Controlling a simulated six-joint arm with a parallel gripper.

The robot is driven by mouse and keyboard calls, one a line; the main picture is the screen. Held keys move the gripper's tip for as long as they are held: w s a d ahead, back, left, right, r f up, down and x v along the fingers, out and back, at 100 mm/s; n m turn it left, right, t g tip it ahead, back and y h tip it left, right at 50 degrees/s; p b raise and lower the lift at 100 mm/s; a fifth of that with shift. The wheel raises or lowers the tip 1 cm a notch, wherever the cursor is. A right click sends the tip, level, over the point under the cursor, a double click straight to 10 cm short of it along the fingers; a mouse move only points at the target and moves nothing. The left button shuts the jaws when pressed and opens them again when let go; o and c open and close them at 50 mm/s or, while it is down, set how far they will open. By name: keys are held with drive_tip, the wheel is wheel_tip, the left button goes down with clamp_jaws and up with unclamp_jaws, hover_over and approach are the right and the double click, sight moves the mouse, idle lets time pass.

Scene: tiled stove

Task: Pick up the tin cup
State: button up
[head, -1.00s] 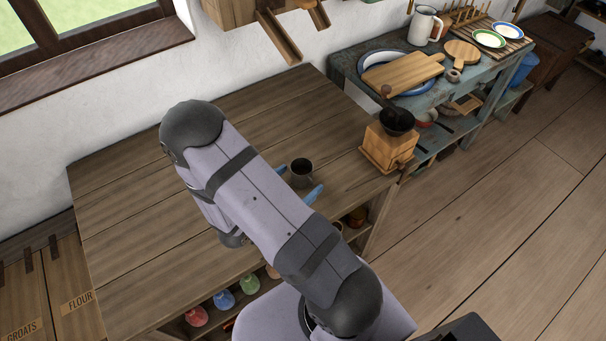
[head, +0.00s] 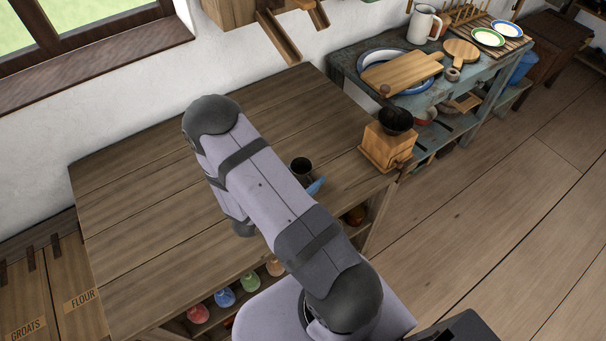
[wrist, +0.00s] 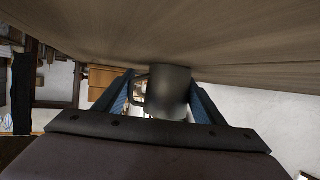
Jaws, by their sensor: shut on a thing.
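The dark grey tin cup (head: 301,166) is upright at the right part of the wooden worktop, its open mouth up in the head view. One blue finger of my gripper (head: 315,186) shows beside it; my arm hides the rest. In the wrist view, which is upside down, the cup (wrist: 170,92) sits between the two blue fingers of my gripper (wrist: 163,88), with its handle on the left. My gripper is shut on the cup's body. I cannot tell whether the cup's base touches the worktop.
A wooden coffee grinder (head: 388,145) stands right of the cup at the worktop's edge (head: 340,93). A blue side table (head: 349,62) behind it holds boards, plates and a white jug (head: 423,25). Colored vessels sit on the shelf below. The worktop's left part is clear.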

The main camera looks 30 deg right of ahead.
drive_tip(key=shift+r, duration=0.2)
wheel_tip(320, 180, up, 10)
drive_tip(key=shift+f, duration=0.15)
idle(0.6)
drive_tip(key=shift+s+d+m+g+h, duration=0.3)
drive_tip(key=shift+s+d+m+g, duration=0.05)
drive_tip(key=shift+s+m+g, duration=0.35)
drive_tip(key=shift+n+t+y, duration=0.4)
drive_tip(key=shift+n+t, duration=0.4)
drive_tip(key=shift+n, duration=0.1)
drive_tip(key=a+f, duration=0.1)
drive_tip(key=a, duration=0.2)
drive_tip(key=w+a+f, duration=0.1)
drive_tip(key=a, duration=0.2)
drive_tip(key=a+f, duration=0.1)
drive_tip(key=a, duration=0.2)
drive_tip(key=shift+w+a+f, duration=0.15)
drive_tip(key=shift+a, duration=0.05)
drive_tip(key=a+n+t, duration=0.1)
drive_tip(key=a, duration=0.2)
drive_tip(key=a+f+n+t+y, duration=0.1)
drive_tip(key=a, duration=0.2)
drive_tip(key=a+t, duration=0.1)
drive_tip(key=a, duration=0.1)
drive_tip(key=shift+w+a+f+n+y, duration=0.1)
drive_tip(key=shift+a+f+n+y, duration=0.15)
drive_tip(key=shift+a+n+y, duration=0.15)
